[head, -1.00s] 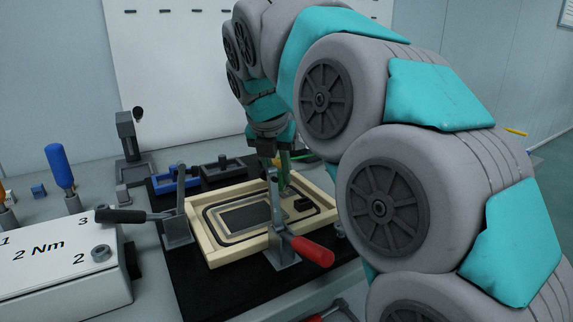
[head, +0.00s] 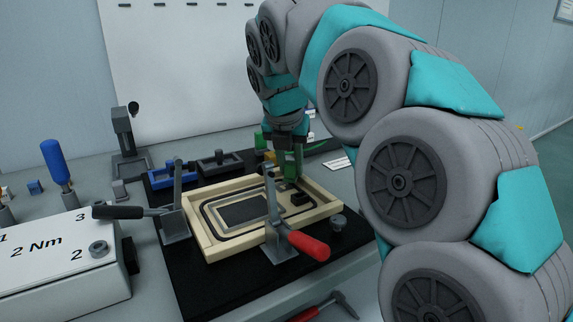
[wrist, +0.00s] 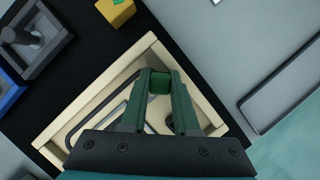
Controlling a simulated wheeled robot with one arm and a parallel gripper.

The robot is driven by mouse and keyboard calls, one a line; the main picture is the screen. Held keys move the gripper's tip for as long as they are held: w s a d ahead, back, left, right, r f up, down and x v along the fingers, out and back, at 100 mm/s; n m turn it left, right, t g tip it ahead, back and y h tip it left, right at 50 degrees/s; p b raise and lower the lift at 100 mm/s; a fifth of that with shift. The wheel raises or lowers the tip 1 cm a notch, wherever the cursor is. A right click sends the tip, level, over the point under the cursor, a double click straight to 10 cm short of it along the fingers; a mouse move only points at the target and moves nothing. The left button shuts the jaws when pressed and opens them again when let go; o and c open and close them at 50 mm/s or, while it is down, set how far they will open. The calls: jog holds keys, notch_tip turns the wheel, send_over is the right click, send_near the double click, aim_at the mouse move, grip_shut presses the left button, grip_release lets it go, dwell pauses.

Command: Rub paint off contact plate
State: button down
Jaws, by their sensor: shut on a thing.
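My gripper (head: 290,177) points down over the far right part of a cream panel frame (head: 205,243). In the wrist view, my gripper (wrist: 160,98) has its green fingers shut on a small green block (wrist: 160,82). Inside the frame are a dark grey rectangular plate (head: 243,213) with a black outline loop around it and a small black block (head: 300,197). My fingertips are close to the panel just behind the black block. Contact with the panel cannot be told. The contact plate and any paint on it cannot be made out near my fingers.
A red-handled clamp (head: 307,246) stands at the frame's front and a black-handled clamp (head: 175,227) at its left. Blue (head: 180,180) and grey trays lie behind on the black mat (head: 200,290). A white "2 Nm" box (head: 60,265) is at left.

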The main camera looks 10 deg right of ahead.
aim_at(291, 162)
jog(key=shift+r, duration=3)
jog(key=shift+r, duration=1.5)
jog(key=shift+f, duration=0.1)
jog(key=shift+f+b, duration=0.4)
jog(key=shift+f, duration=3.5)
jog(key=shift+f, duration=0.25)
